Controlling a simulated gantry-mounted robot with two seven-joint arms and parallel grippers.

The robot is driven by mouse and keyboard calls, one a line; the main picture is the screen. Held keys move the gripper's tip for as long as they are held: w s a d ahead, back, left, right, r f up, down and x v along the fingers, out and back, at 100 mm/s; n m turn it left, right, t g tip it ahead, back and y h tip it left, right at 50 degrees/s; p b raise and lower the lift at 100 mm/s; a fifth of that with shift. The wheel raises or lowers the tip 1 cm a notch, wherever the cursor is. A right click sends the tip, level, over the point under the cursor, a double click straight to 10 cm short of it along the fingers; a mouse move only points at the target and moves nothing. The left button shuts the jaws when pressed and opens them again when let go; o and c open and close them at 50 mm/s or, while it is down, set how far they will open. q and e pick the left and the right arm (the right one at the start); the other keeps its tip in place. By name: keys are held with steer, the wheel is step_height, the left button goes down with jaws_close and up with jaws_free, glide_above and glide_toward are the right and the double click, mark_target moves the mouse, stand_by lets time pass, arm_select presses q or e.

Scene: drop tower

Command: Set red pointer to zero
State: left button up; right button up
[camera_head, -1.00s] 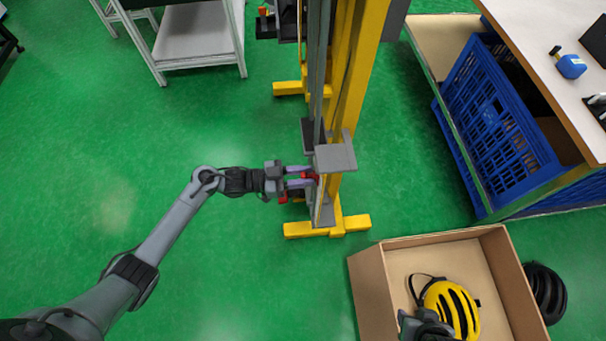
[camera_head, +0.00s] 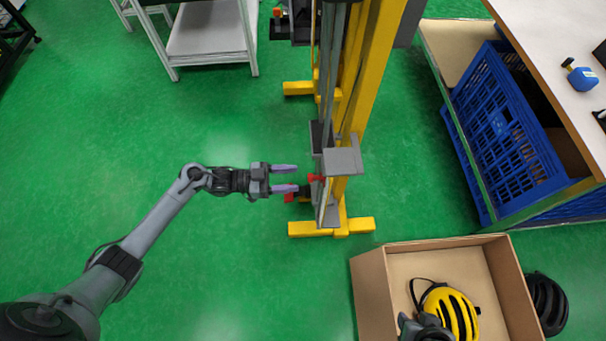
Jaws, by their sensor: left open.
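The red pointer (camera_head: 316,178) is a small red piece on the lower part of the drop tower (camera_head: 364,90), beside the grey plate. My left gripper (camera_head: 297,178) is open, with its two purple fingers pointing right at the tower. Its fingertips are a short way left of the red pointer and hold nothing. Another red and black part (camera_head: 299,194) shows just below the lower fingertip. The scale and its zero mark cannot be made out.
A cardboard box (camera_head: 371,285) with a yellow helmet (camera_head: 452,312) stands at the lower right, with a black helmet (camera_head: 546,297) beside it. A blue crate (camera_head: 505,130) sits under the workbench at right. A white table (camera_head: 208,30) stands upper left. The green floor left of the tower is clear.

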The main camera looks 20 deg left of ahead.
mark_target(318, 177)
arm_select(q)
steer(key=v, duration=0.4)
steer(key=shift+s+a+p, duration=0.15)
steer(key=shift+a+p, duration=0.1)
steer(key=shift+p, duration=0.1)
steer(key=shift+o, duration=0.3)
steer(key=b+x, duration=0.2)
steer(key=x, duration=0.7)
steer(key=shift+d, duration=0.15)
steer(key=shift+c, duration=0.4)
jaws_close()
steer(key=shift+r, duration=0.1)
